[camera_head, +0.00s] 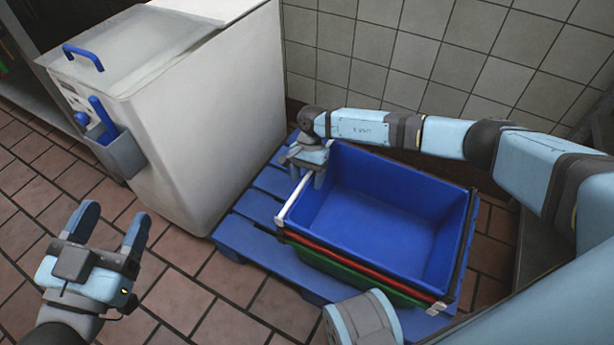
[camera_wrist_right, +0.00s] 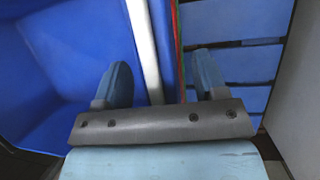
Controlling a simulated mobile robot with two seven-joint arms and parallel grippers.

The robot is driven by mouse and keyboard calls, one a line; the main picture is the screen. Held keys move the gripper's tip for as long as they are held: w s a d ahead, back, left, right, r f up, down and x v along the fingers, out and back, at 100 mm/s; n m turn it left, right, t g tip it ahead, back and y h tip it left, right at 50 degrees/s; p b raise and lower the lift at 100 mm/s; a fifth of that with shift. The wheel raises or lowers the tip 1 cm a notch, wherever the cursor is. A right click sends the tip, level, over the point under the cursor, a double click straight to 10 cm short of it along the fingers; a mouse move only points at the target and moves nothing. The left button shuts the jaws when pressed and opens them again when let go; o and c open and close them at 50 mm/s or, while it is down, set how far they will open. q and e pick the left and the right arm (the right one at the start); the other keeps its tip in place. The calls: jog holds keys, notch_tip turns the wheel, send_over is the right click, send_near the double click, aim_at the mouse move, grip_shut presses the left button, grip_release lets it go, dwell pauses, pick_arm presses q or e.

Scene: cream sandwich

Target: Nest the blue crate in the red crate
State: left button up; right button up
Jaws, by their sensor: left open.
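The blue crate (camera_head: 385,220) sits upright on top of the red crate (camera_head: 345,262), of which only a thin red rim shows. The blue crate has a white bar (camera_head: 295,197) along its left end, also seen in the right wrist view (camera_wrist_right: 143,50). My right gripper (camera_head: 308,178) is at the far part of that end. In the right wrist view its open fingers (camera_wrist_right: 163,85) straddle the end wall, one over the crate's inside and one outside, with gaps showing. My left gripper (camera_head: 113,222) is open and empty over the floor at the left.
A green crate (camera_head: 345,278) lies under the red one, on a blue pallet (camera_head: 245,235). A white chest (camera_head: 215,110) with a blue handle stands left of the pallet. A tiled wall (camera_head: 400,60) is behind. Tiled floor is free at front left.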

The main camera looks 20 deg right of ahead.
jog(key=shift+d+r, duration=0.1)
jog(key=shift+r, duration=0.15)
pick_arm(q)
jog(key=s+n+p, duration=0.1)
jog(key=p, duration=0.1)
jog(key=s+d+f+n+g+y+p, duration=0.1)
jog(key=n+p, duration=0.1)
jog(key=p, duration=0.1)
jog(key=shift+d+g, duration=0.2)
jog(key=shift+g, duration=0.1)
pick_arm(e)
jog(key=v, duration=1.3)
jog(key=shift+w+r, duration=0.1)
